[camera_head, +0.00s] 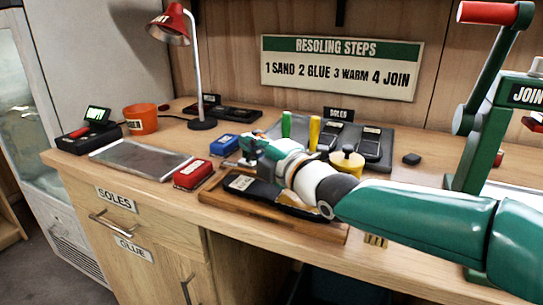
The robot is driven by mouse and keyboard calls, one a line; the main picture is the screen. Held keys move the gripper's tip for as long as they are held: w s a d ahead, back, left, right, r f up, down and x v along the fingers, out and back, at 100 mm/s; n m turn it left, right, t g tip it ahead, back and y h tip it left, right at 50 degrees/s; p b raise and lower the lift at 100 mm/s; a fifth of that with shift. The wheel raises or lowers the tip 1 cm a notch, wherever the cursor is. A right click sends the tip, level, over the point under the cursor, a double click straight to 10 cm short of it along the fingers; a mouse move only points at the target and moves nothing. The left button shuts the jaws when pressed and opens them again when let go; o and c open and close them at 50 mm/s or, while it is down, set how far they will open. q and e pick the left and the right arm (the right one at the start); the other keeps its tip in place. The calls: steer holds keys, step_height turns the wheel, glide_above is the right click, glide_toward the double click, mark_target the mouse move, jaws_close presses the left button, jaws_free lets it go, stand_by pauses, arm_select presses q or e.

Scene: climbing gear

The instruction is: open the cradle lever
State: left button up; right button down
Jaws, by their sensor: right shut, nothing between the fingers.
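A wooden cradle board (212,197) lies near the front edge of the bench, with a dark sole or shoe piece (262,190) bearing a pale label on it. My right arm comes in from the right and crosses over the cradle. My right gripper (246,158) is shut and empty, above the cradle's far left side, beside the blue block. I cannot make out the cradle lever; the gripper and forearm hide part of the cradle. My left gripper is out of view.
A red block (193,174) and a blue block (224,145) lie left of the cradle. Behind my arm are a yellow pot (347,161) and a dark tray with soles (402,140). A metal tray (140,158), orange pot (141,118) and red lamp (172,24) stand left; a green press (482,150) stands right.

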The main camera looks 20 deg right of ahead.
steer(key=v, duration=1.1)
steer(key=shift+s+d+f, duration=0.1)
